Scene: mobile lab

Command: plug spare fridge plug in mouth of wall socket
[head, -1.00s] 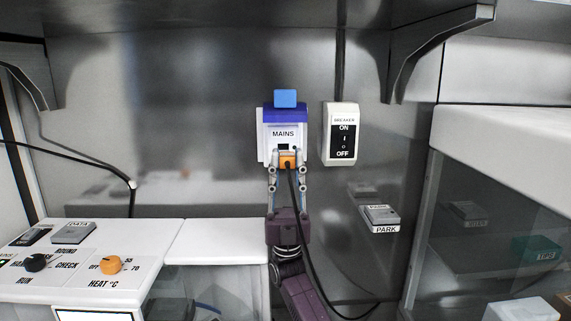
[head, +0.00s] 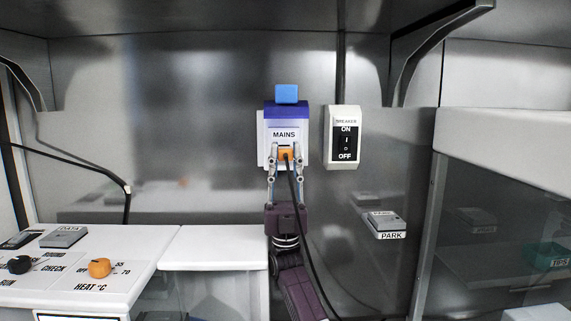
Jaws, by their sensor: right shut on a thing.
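The wall socket (head: 285,122) is a white box marked MAINS with a blue-purple top and a light blue block above it, on the steel back wall. My right gripper (head: 286,157) is in front of its lower part, shut on the orange fridge plug (head: 286,154). A black cable hangs from the plug, down past my arm. The plug covers the socket's mouth, and I cannot tell how deep it sits in it. My left gripper is not in view.
A white breaker box (head: 344,137) is on the wall right of the socket. A PARK holder (head: 385,225) is lower right. A white counter (head: 120,262) with knobs is at left, and a glass-fronted cabinet (head: 500,220) at right. Shelf brackets hang above.

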